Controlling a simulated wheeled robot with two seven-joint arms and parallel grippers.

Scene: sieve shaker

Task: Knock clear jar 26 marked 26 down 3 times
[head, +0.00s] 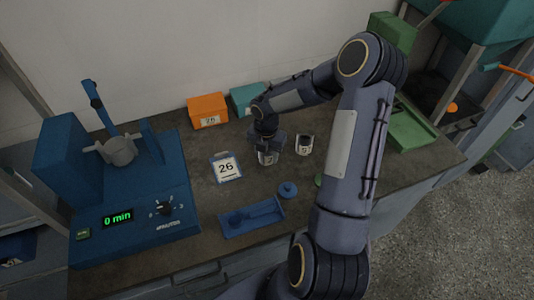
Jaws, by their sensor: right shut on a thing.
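Clear jar 26 (266,158) shows under my right gripper, near the middle of the bench; its upper part is hidden by the gripper and its label is only partly visible. My right gripper (267,148) is shut on the jar from above. I cannot tell whether the jar touches the bench top or is slightly above it. A card marked 26 (226,168) lies on the bench just left of the jar. My left gripper is not in view.
A second labelled jar (304,145) stands close on the right. A blue tray (251,217) and a blue lid (288,189) lie in front. The blue shaker (133,201) reads 0 min at left. Orange (208,111) and teal (245,97) boxes stand behind.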

